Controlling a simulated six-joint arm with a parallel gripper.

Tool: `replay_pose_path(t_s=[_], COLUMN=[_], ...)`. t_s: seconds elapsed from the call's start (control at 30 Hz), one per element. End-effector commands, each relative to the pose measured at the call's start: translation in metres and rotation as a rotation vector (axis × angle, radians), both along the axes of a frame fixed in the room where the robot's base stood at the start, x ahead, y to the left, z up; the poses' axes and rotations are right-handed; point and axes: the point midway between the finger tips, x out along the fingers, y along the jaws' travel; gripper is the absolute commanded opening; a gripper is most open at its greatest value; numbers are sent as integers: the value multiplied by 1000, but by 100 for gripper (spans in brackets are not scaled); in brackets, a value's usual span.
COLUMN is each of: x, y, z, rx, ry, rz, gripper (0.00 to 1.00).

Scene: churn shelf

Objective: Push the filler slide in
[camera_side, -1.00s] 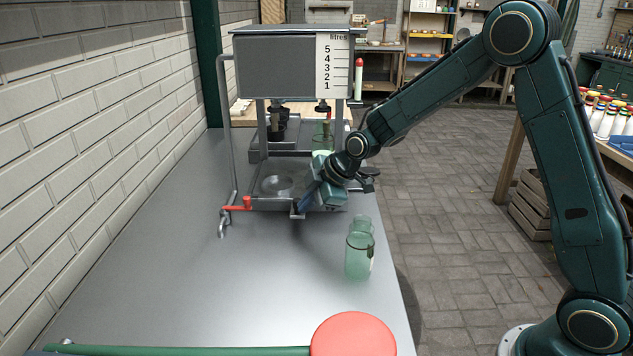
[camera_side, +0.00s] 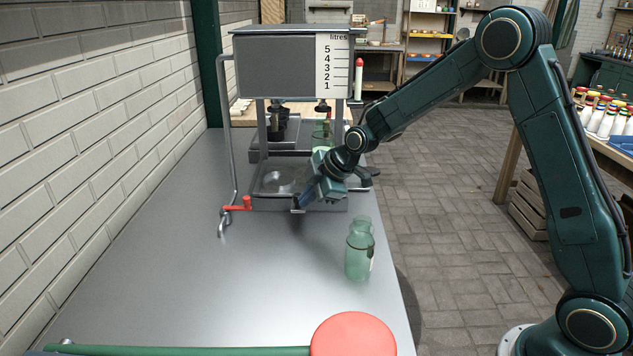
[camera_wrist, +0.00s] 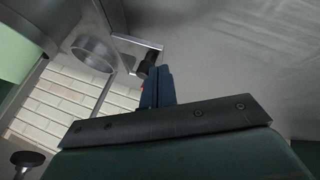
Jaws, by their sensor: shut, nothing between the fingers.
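The filler slide is a metal plate with a round ring seat (camera_side: 277,181), low in the filler frame (camera_side: 264,145) under the grey litre tank (camera_side: 276,68). Its ring (camera_wrist: 95,52) and the small bracket at its front edge (camera_wrist: 128,40) show in the wrist view. My gripper (camera_side: 299,205) is shut and empty, with its blue fingers at the slide's front bracket. In the wrist view the shut fingers (camera_wrist: 152,82) point at a dark knob on that bracket. They look very close to it; I cannot tell whether they touch. My wrist hides part of the slide's right side.
A green glass bottle (camera_side: 359,250) stands on the metal bench (camera_side: 180,270), in front of the filler. A red-handled tap (camera_side: 238,205) is at the filler's left. A red round knob (camera_side: 352,335) on a green bar is at the near edge. The bench's left middle is clear.

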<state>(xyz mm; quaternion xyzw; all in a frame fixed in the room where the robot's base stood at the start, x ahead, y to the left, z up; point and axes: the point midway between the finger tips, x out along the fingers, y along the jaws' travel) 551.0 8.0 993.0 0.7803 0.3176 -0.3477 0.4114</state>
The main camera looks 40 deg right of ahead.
Motion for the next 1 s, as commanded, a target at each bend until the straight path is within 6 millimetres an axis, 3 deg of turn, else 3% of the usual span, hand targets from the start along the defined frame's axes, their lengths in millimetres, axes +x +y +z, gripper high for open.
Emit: replay_pose_path(t_s=[0.27, 0.57, 1.0], x=[-9, -39, -70], y=[3, 13, -1], z=[0, 2, 50], rx=[0, -1, 0], ry=[1, 0, -4], rz=[0, 1, -1], gripper=[0, 0, 0])
